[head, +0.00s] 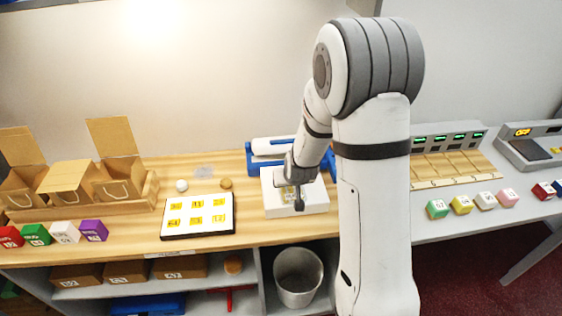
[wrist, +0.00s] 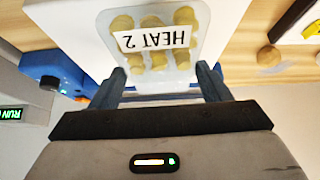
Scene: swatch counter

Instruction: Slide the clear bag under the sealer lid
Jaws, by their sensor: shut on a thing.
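The clear bag (wrist: 158,75) holds several round tan pieces and carries a white label reading HEAT 2, upside down in the wrist view. My gripper (wrist: 160,88) is shut on the bag's near edge, with a dark finger at each side. In the head view my gripper (head: 297,201) is over the white block (head: 315,204) in front of the sealer, and the bag is mostly hidden by it. The blue and white sealer (head: 262,158) stands behind the block. Its blue part also shows at the left of the wrist view (wrist: 42,65). The lid's opening cannot be made out.
A grey bin (head: 298,291) is below the counter edge.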

